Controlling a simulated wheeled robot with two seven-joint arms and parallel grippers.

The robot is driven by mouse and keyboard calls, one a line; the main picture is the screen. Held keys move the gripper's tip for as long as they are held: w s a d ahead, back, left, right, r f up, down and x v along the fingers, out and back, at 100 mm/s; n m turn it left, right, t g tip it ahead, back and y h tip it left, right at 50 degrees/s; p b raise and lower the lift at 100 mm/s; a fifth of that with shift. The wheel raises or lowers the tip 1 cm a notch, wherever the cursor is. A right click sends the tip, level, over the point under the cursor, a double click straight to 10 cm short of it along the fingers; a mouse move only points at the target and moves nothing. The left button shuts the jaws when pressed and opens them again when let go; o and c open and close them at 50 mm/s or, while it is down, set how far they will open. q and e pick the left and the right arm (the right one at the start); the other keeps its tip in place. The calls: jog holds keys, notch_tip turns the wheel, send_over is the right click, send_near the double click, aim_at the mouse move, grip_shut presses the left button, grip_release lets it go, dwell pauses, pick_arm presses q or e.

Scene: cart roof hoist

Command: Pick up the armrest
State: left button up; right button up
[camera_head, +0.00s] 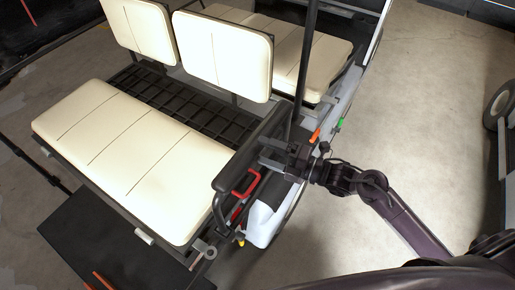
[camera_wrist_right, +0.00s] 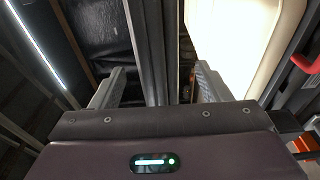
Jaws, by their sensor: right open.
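The black, padded armrest (camera_head: 250,143) runs along the right end of the front cream seat, with a curved tube at its near end. My right gripper (camera_head: 266,151) comes in from the right with its fingers pointing left at the armrest's side. In the right wrist view the two fingers (camera_wrist_right: 157,86) stand apart, open, with a dark upright bar (camera_wrist_right: 150,45) showing between them. I cannot tell whether that bar is the armrest or the roof post, nor whether the fingers touch anything. My left gripper is out of view.
The cream front seat (camera_head: 130,150) lies left of the armrest. A dark roof post (camera_head: 306,60) rises just behind my right gripper. A red handle (camera_head: 247,185) sits below the armrest, near the gripper. Open floor (camera_head: 420,110) lies to the right.

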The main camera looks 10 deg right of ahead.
aim_at(251, 142)
jog(key=x, duration=0.1)
jog(key=p+x, duration=0.1)
jog(key=x, duration=0.1)
jog(key=p+x, duration=0.1)
jog(key=x, duration=0.1)
jog(key=shift+w+d+r, duration=0.3)
jog(key=shift+w, duration=0.05)
jog(key=shift+w+a+f, duration=0.15)
jog(key=shift+a, duration=0.15)
jog(key=shift+d, duration=0.1)
jog(key=c, duration=1.5)
